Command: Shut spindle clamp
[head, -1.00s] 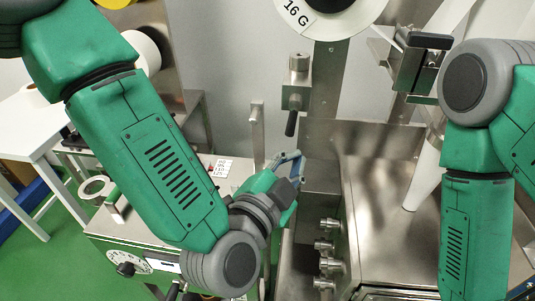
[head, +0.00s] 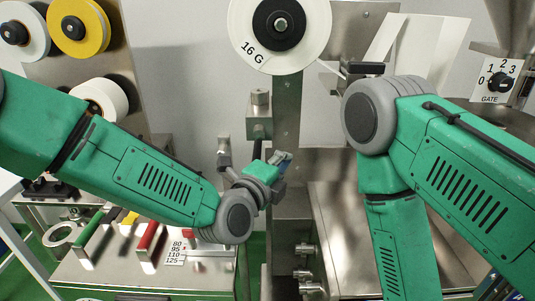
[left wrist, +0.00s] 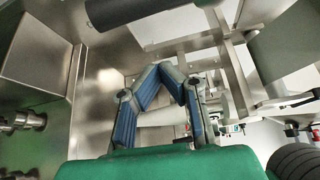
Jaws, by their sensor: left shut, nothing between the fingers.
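A white spool marked 16 G (head: 281,25) sits on a spindle with a dark hub and bright centre. Below it, a metal block with a round knob (head: 260,110) is fixed to the upright post; it may be the spindle clamp, but I cannot tell for sure. My left gripper (head: 284,160) is just below and right of the block, and contact cannot be judged. In the left wrist view the fingers (left wrist: 165,72) are shut and empty. My right gripper is out of view.
A steel housing with several round knobs (head: 304,250) stands below. A console with coloured handles and a printed scale (head: 176,254) is at lower left. More spools, one yellow (head: 79,27), hang upper left. A gate dial (head: 500,82) is at right.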

